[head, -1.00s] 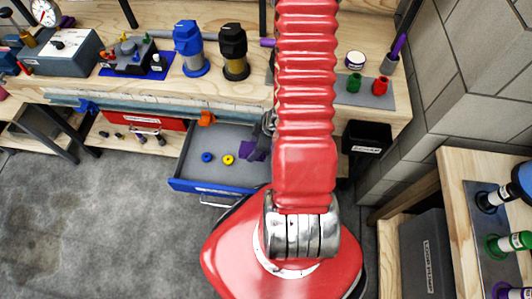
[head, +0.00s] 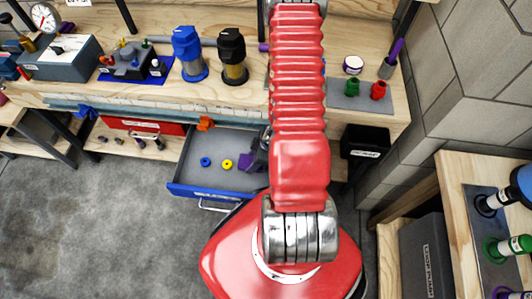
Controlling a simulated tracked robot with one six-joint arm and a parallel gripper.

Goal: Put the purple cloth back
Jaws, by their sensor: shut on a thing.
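The purple cloth (head: 246,160) shows as a small dark purple patch at the right side of the open blue drawer (head: 217,191). My gripper (head: 261,150) is at the drawer's right part, mostly hidden behind my red arm. It is shut on the purple cloth. I cannot tell whether the cloth touches the drawer floor. A blue ring (head: 205,161) and a yellow ring (head: 227,164) lie on the grey drawer floor to the left of the cloth.
The wooden bench (head: 120,88) above the drawer carries a blue filter housing (head: 188,53) and a black one (head: 232,57). A black bin (head: 365,143) is right of my arm. A side bench (head: 457,200) stands at the right. The floor at left is clear.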

